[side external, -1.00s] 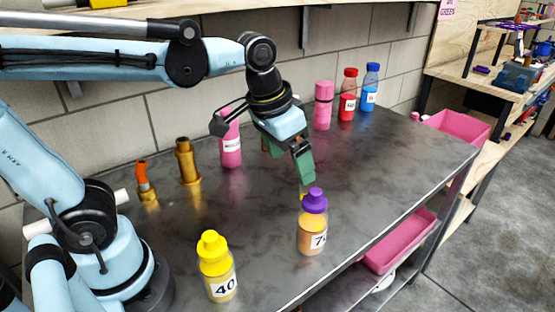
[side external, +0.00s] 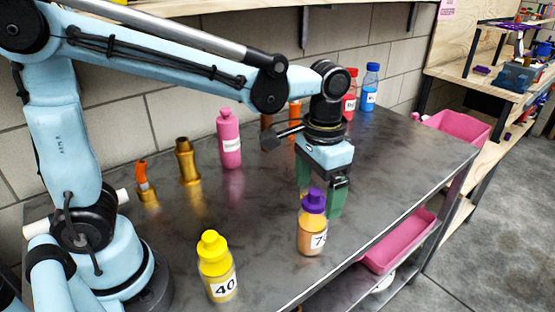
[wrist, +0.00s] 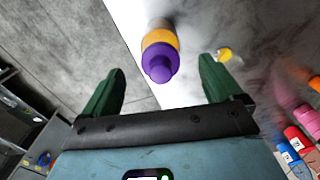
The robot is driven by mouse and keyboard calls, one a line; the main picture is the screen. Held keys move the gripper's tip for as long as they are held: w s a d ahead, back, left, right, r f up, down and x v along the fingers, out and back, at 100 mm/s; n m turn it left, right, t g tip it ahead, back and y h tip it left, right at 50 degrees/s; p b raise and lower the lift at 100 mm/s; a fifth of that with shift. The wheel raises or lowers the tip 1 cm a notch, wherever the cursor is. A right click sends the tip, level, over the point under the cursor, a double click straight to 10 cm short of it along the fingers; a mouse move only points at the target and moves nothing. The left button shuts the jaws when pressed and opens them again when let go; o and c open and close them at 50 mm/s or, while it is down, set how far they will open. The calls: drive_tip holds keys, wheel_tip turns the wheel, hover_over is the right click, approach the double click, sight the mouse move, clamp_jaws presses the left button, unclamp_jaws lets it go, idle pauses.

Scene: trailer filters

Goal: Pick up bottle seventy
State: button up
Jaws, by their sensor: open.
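The bottle with the purple cap (side external: 312,228) stands upright near the front edge of the metal table. Its body is orange-yellow with a white label; a 7 shows and the second digit is partly cut off. In the wrist view the bottle (wrist: 160,52) lies ahead, between the lines of the two green fingers. My gripper (side external: 320,195) points down just behind the bottle in the side view, fingers apart and empty. The wrist view shows the open fingers (wrist: 160,85) too, with the bottle's cap near the gap between the tips.
A yellow bottle labelled 40 (side external: 215,266) stands left of it near the front. A pink bottle (side external: 229,138), brass fittings (side external: 187,160), a red bottle (side external: 349,92) and a blue bottle (side external: 370,87) stand along the back. The table (side external: 420,150) is clear at right.

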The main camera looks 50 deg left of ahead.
sight(313, 211)
drive_tip(key=shift+s+a+f, duration=0.1)
drive_tip(key=shift+f, duration=1.35)
drive_tip(key=shift+s+f, duration=0.1)
drive_tip(key=shift+f, duration=1.35)
drive_tip(key=c, duration=1.4)
drive_tip(key=shift+r, duration=0.1)
